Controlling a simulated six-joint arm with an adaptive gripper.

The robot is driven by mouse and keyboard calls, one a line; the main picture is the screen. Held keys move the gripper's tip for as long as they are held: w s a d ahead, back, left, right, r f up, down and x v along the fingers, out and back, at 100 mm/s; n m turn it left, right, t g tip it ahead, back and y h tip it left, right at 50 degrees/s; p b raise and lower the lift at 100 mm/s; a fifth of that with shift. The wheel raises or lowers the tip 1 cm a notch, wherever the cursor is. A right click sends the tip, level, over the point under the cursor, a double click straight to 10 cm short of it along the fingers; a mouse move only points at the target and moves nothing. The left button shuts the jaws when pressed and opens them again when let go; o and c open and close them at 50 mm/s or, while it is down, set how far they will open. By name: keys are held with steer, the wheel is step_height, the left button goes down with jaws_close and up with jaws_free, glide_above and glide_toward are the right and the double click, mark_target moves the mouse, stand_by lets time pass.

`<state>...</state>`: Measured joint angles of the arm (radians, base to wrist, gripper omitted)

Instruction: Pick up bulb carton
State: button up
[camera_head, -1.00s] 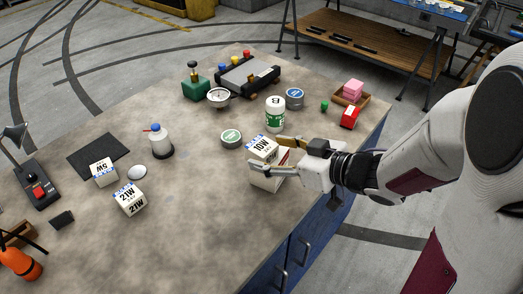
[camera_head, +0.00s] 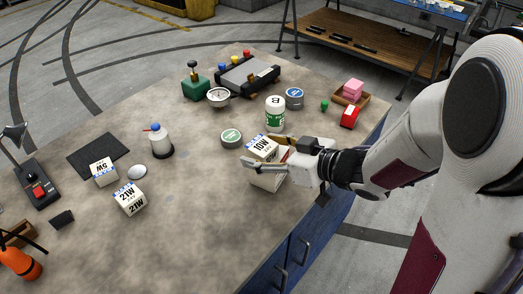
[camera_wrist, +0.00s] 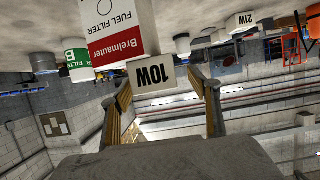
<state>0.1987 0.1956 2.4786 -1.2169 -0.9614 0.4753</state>
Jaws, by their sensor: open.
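The bulb carton (camera_head: 261,146) is a small white box marked 10W with a blue band. It sits on top of a white and red fuel filter box (camera_head: 266,181). In the wrist view, which looks upside down, the carton (camera_wrist: 155,77) shows its 10W face between the fingers, with the fuel filter box (camera_wrist: 117,30) above it in the picture. My gripper (camera_head: 262,152) is open, with one finger on the near side of the carton and the other on its far side, partly hidden. I cannot tell whether either finger touches it. In the wrist view my gripper (camera_wrist: 160,84) shows both fingers.
Other cartons, marked 21W (camera_head: 129,199) and 5W (camera_head: 103,172), stand to the left. The front middle of the worktop (camera_head: 205,235) is clear.

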mark_target(251, 144)
steer(key=shift+w+x, duration=0.25)
steer(key=shift+x, duration=2.3)
steer(key=shift+d+r, duration=0.15)
steer(key=shift+c, duration=0.3)
steer(key=c, duration=1.3)
steer(key=shift+o, duration=0.2)
steer(key=shift+r, duration=0.1)
step_height(251, 144, up, 10)
